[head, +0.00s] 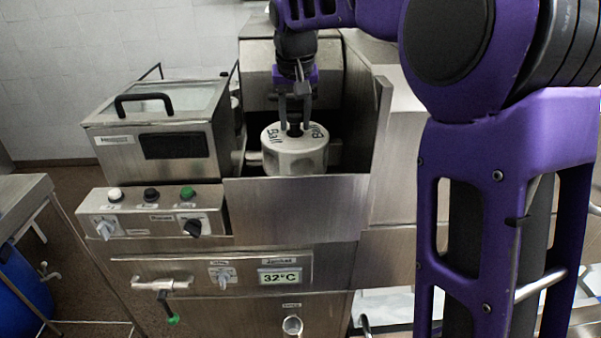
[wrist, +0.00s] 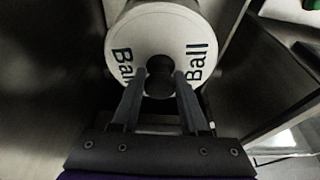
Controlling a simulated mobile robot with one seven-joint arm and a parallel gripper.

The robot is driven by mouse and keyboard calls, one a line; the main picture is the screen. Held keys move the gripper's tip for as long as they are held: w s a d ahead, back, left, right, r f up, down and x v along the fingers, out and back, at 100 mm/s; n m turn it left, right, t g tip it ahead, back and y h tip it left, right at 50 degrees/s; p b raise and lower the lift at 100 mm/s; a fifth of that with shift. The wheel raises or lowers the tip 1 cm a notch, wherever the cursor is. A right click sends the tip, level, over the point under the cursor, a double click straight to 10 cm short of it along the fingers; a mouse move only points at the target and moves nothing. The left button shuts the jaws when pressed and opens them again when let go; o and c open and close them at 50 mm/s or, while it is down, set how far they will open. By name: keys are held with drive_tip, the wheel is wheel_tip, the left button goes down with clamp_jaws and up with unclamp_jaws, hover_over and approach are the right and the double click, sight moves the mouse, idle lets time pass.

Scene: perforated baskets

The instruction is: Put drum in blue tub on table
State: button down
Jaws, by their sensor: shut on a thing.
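The drum (head: 296,158) is a pale round body with "Ball" lettering on its top. It sits in or just above the open bay of a steel machine, and its lower part is hidden behind the front panel. In the wrist view the drum (wrist: 165,22) shows its lettered end face and a dark centre. My gripper (head: 294,124) points down from above, shut on the drum's dark central knob. In the wrist view both fingers of my gripper (wrist: 160,76) lie either side of that dark centre. I see no blue tub on a table.
The steel machine (head: 295,205) has a high side panel right of the drum and a lidded box (head: 160,135) on its left. Knobs and a 32°C display are on its front. A steel table (head: 22,200) stands at far left, with a blue barrel (head: 22,295) below it.

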sight(295, 140)
drive_tip(key=v, duration=1.1)
drive_tip(key=shift+w+r, duration=0.3)
idle(0.6)
